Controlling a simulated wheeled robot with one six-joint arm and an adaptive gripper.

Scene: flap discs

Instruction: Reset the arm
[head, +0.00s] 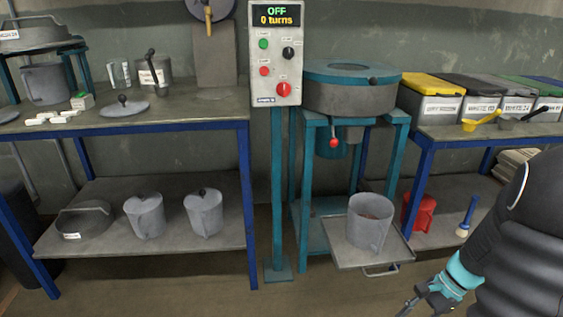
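My arm comes in from the right edge of the head view, dark with a teal band at the wrist. My gripper (412,306) is low in the picture, right of centre, in front of the shelf tray and cut by the bottom edge. Its fingers are small and partly out of frame, so their opening is unclear. I see nothing held in it. It is apart from the grey bucket (369,228), which stands upright on the pull-out tray (345,256) under the teal machine (350,92).
A control box (276,55) reads OFF, 0 turns. Left is a blue-legged bench (190,116) with pots and lids. Right is another bench (470,131) with labelled bins, a yellow scoop (482,120) and a red jug (424,214) below. The floor (230,297) in front is clear.

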